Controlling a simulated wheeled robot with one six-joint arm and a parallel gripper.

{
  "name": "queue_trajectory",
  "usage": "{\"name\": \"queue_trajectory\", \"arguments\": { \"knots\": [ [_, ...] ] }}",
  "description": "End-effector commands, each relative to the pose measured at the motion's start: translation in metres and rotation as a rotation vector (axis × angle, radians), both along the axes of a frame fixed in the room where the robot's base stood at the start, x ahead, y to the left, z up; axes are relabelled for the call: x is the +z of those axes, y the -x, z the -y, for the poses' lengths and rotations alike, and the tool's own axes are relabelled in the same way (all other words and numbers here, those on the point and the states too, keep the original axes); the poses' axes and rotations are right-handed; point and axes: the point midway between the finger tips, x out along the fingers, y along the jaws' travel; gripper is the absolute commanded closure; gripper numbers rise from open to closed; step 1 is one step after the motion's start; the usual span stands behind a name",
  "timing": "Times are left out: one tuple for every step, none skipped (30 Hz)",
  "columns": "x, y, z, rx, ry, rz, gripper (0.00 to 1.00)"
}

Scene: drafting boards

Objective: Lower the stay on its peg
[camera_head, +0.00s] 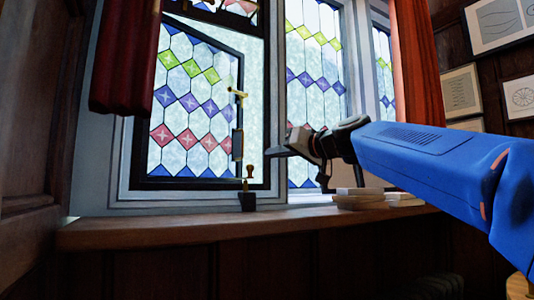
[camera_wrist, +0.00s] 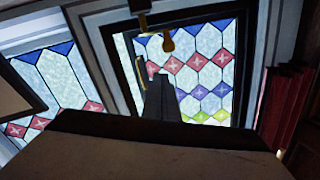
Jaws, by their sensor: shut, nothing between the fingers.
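A stained-glass casement (camera_head: 190,110) with a dark frame stands ajar on the left of the window. A brass handle (camera_head: 238,95) is on its right stile. Low at the casement's right edge, a small brass knob on a stem (camera_head: 249,171), apparently the stay, is above a dark block (camera_head: 247,202) on the sill. The knob also shows at the top of the wrist view (camera_wrist: 168,42). Whether it sits on a peg cannot be told. My gripper (camera_head: 270,153) is shut and empty, to the right of the knob and slightly higher, apparently apart from it.
The wooden sill (camera_head: 150,230) runs below the window. Stacked books (camera_head: 360,201) lie on it under my arm. Red curtains hang at the left (camera_head: 127,60) and right (camera_head: 416,60). Framed drawings (camera_head: 500,22) hang on the right wall. The sill left of the dark block is clear.

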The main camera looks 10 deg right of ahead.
Motion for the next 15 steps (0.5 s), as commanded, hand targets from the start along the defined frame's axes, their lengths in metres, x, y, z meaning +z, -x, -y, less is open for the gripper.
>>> {"name": "queue_trajectory", "arguments": {
  "knots": [
    [-0.001, 0.009, 0.005, -0.003, 0.0, 0.002, 1.0],
    [-0.003, 0.013, 0.007, -0.003, 0.0, 0.002, 1.0],
    [-0.004, 0.016, 0.009, -0.004, 0.0, 0.001, 1.0],
    [-0.005, 0.019, 0.011, -0.004, 0.0, 0.001, 1.0],
    [-0.006, 0.022, 0.012, -0.003, 0.0, 0.002, 1.0],
    [-0.007, 0.026, 0.013, -0.002, 0.0, 0.002, 1.0],
    [-0.007, 0.028, 0.014, -0.002, -0.001, 0.001, 1.0],
    [-0.008, 0.029, 0.015, -0.002, -0.001, 0.001, 1.0],
    [-0.009, 0.03, 0.016, -0.002, -0.001, 0.001, 1.0],
    [-0.009, 0.031, 0.017, -0.002, 0.0, 0.002, 1.0],
    [-0.009, 0.032, 0.017, -0.002, 0.0, 0.002, 1.0],
    [-0.009, 0.033, 0.017, -0.001, 0.001, 0.001, 1.0],
    [-0.009, 0.033, 0.018, 0.0, 0.0, 0.001, 1.0],
    [-0.009, 0.033, 0.017, 0.0, 0.0, 0.001, 1.0],
    [-0.009, 0.033, 0.017, 0.0, 0.0, 0.001, 1.0]
  ]
}}
